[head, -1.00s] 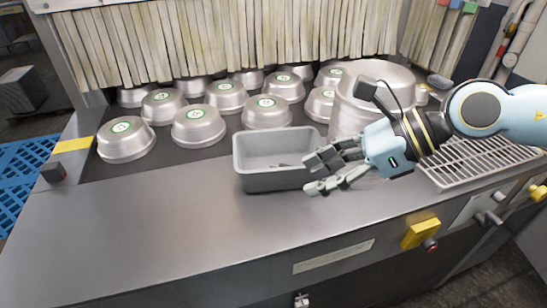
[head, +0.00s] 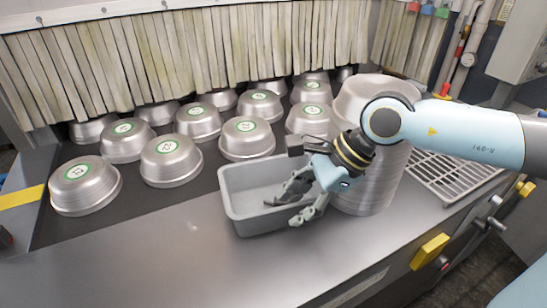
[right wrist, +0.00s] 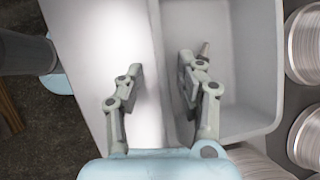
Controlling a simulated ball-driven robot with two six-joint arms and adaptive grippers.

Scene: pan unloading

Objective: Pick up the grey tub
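The grey tub (head: 252,222) is an open rectangular container standing upright on the steel counter in the head view. It also shows in the right wrist view (right wrist: 270,62). My right gripper (head: 282,213) is open at the tub's near right side. In the right wrist view the gripper (right wrist: 157,85) has one finger outside the tub and the other inside, with the tub's wall between them and a gap beside it. My left gripper is not in view.
Several round metal pans (head: 172,158) with green labels sit upside down on the dark belt behind and left of the tub. A tall stack of pans (head: 368,185) stands close on the right, beside my right arm. The steel counter (head: 150,250) is clear in front.

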